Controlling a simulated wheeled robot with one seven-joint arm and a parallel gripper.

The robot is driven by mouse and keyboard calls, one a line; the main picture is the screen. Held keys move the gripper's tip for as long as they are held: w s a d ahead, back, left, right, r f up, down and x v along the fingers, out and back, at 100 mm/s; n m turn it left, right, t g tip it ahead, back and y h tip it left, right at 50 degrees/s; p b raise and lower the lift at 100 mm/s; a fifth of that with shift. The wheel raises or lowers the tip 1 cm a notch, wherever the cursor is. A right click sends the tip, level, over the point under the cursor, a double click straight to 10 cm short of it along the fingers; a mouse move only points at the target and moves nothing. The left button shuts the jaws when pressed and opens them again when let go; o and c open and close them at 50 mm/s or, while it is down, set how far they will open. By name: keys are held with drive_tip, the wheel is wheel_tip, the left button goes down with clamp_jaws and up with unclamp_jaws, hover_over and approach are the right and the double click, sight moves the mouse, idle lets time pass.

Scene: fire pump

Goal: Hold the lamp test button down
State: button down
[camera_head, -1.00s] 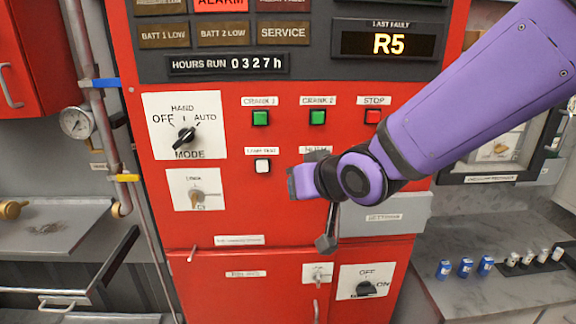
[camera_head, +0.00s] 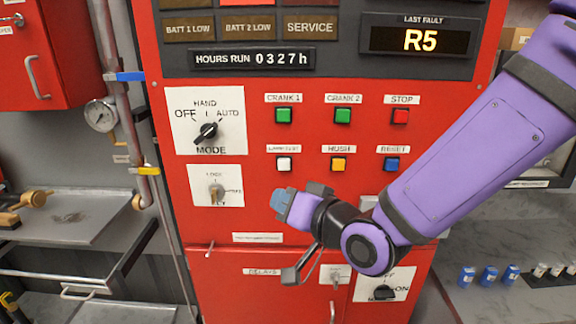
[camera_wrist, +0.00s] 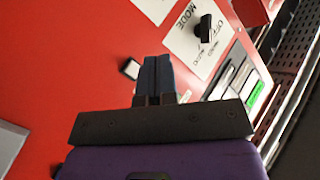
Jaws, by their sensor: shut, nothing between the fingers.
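The lamp test button (camera_head: 284,164) is a small white square under a "LAMP TEST" label on the red panel, left of the yellow hush button (camera_head: 339,164). In the wrist view a white button (camera_wrist: 131,69), which looks like the same one, shows just left of the fingertips. My gripper (camera_head: 281,199) is shut and empty, below the lamp test button in the head view. It appears apart from the button. My gripper's dark fingers also show in the wrist view (camera_wrist: 157,60), pointing at the panel.
The blue reset button (camera_head: 391,164) is at the right of the same row. Green crank buttons (camera_head: 284,116) and a red stop button (camera_head: 400,116) sit above. The mode switch (camera_head: 206,132) and a key switch (camera_head: 216,192) are to the left.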

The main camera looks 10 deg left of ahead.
sight(284, 164)
drive_tip(key=shift+w, duration=0.1)
drive_tip(key=shift+w+a, duration=0.35)
drive_tip(key=shift+w, duration=1.05)
drive_tip(key=shift+w+a, duration=0.3)
drive_tip(key=shift+w, duration=1.1)
drive_tip(key=shift+w+a, duration=0.35)
drive_tip(key=shift+w, duration=1.05)
drive_tip(key=shift+w, duration=0.15)
drive_tip(key=shift+w+a, duration=0.1)
drive_tip(key=shift+w, duration=0.15)
drive_tip(key=shift+w+a, duration=0.15)
drive_tip(key=shift+w, duration=0.35)
idle(0.6)
idle(1.6)
drive_tip(key=shift+s+d, duration=0.25)
drive_tip(key=shift+s, duration=0.65)
